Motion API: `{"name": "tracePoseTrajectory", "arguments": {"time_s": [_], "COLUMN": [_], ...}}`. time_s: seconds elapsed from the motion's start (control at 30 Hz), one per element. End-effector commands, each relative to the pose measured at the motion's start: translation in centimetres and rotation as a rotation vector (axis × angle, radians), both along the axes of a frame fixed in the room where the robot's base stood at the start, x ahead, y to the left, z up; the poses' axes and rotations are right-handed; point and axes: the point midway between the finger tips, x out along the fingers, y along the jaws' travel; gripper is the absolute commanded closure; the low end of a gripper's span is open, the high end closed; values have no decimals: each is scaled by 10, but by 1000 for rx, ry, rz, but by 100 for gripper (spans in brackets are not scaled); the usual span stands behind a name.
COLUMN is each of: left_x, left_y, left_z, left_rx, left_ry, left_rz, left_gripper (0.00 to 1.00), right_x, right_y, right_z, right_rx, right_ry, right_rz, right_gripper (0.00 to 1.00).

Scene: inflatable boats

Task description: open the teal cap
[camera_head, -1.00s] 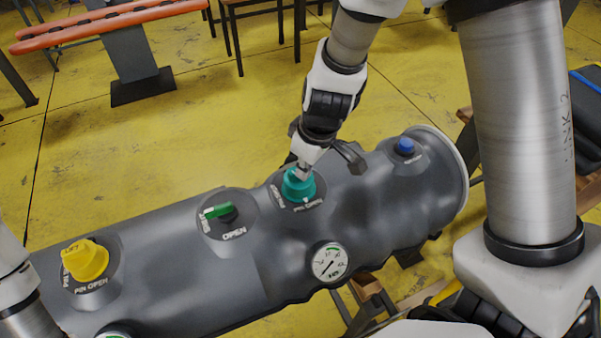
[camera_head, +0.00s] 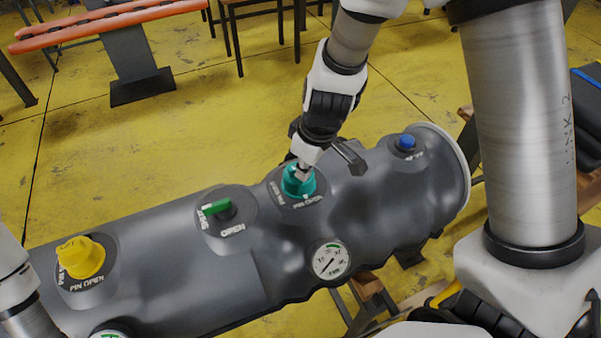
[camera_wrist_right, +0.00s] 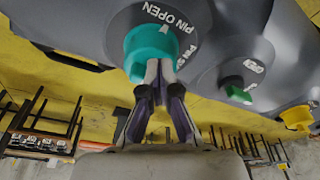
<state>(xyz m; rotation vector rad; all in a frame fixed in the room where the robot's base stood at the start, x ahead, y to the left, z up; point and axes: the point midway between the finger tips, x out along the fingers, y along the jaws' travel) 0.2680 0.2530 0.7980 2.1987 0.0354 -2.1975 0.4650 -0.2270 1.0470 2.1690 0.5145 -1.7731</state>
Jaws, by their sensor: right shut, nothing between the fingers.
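The teal cap (camera_head: 299,182) sits on a round dark patch on top of the grey inflatable tube (camera_head: 180,285), right of the middle of the head view. The words PIN OPEN show beside it. My right gripper (camera_head: 304,172) reaches down to the cap from above. In the right wrist view its two fingertips (camera_wrist_right: 160,72) are together at the edge of the teal cap (camera_wrist_right: 150,48), with nothing gripped between them. Whether they press on the cap I cannot tell. Part of my left arm shows at the left edge of the head view, but its gripper is out of the picture.
On the same tube are a green-handled valve (camera_head: 217,208), a yellow cap (camera_head: 80,257), a blue cap (camera_head: 405,142) and a round gauge (camera_head: 332,261). An orange bench (camera_head: 110,25) stands at the back left. Yellow floor lies behind the tube.

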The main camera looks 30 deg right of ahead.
Motion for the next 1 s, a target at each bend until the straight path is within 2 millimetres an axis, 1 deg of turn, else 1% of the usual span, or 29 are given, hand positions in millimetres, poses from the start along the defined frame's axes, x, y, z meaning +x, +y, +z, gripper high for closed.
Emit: {"name": "tracePoseTrajectory", "arguments": {"time_s": [0.03, 0.3, 0.37, 0.5, 0.77, 1.0], "left_x": [0, 0, 0, 0, 0, 0], "left_y": [0, 0, 0, 0, 0, 0], "left_z": [-7, -22, -23, -21, -18, -6], "left_rx": [0, 0, 0, 0, 0, 0], "left_ry": [0, 0, 0, 0, 0, 0], "left_rz": [0, 0, 0, 0, 0, 0], "left_gripper": [60, 60, 60, 60, 60, 60], "right_x": [0, 0, 0, 0, 8, 17], "right_y": [0, 0, 0, 0, -1, -1], "right_z": [-6, -20, -21, -21, -23, -14], "right_rx": [0, -1, 0, 1, 0, -1], "right_ry": [-1, -1, 0, 6, 7, 2], "right_rz": [0, 1, 0, 0, 0, -1], "right_gripper": [100, 100, 100, 100, 100, 100]}}
